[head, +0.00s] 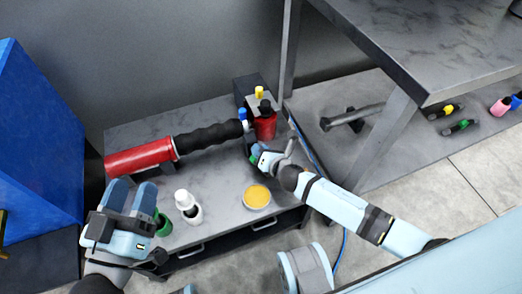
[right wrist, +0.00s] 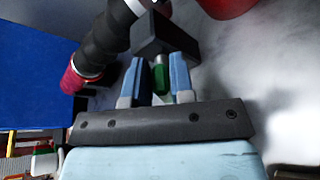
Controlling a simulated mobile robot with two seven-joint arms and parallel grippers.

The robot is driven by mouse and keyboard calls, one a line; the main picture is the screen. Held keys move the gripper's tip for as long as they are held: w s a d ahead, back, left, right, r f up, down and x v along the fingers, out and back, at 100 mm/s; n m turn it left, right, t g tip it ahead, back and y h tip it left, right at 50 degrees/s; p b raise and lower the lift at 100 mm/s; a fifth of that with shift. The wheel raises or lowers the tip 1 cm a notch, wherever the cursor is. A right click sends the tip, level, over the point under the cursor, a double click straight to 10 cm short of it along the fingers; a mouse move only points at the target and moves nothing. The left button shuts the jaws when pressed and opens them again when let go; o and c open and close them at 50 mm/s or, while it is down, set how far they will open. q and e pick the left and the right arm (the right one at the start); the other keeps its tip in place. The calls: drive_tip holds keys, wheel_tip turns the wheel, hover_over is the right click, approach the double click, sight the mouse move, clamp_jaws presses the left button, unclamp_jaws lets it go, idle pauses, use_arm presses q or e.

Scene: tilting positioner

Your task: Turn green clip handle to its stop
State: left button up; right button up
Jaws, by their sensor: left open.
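The green clip handle (right wrist: 159,76) shows in the right wrist view between the two blue fingers of my right gripper (right wrist: 160,72). A dark grey block (right wrist: 165,36) is just beyond the fingertips. In the head view my right gripper (head: 261,158) is low over the right part of the grey table; the handle is mostly hidden there. My left gripper (head: 131,198) is open at the table's front left, beside a green round item (head: 163,224) that it partly hides.
A red cylinder (head: 138,157) with black bellows (head: 210,138) lies across the grey table (head: 225,181). A red container (head: 265,124), white bottle (head: 187,206) and yellow-topped round tin (head: 257,196) stand there. A blue panel (head: 40,130) bounds the left; a higher grey table (head: 430,45) overhangs the right.

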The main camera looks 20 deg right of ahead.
drive_tip(key=shift+o, duration=1.4)
drive_tip(key=shift+s, duration=0.2)
use_arm(q)
drive_tip(key=p, duration=0.1)
drive_tip(key=a+f+g+y+p, duration=0.1)
drive_tip(key=p, duration=0.1)
drive_tip(key=shift+w+a+f+y, duration=0.15)
drive_tip(key=shift+f+y, duration=0.1)
drive_tip(key=shift+y, duration=0.05)
use_arm(e)
drive_tip(key=v, duration=1.3)
drive_tip(key=shift+s, duration=0.15)
drive_tip(key=shift+r, duration=0.1)
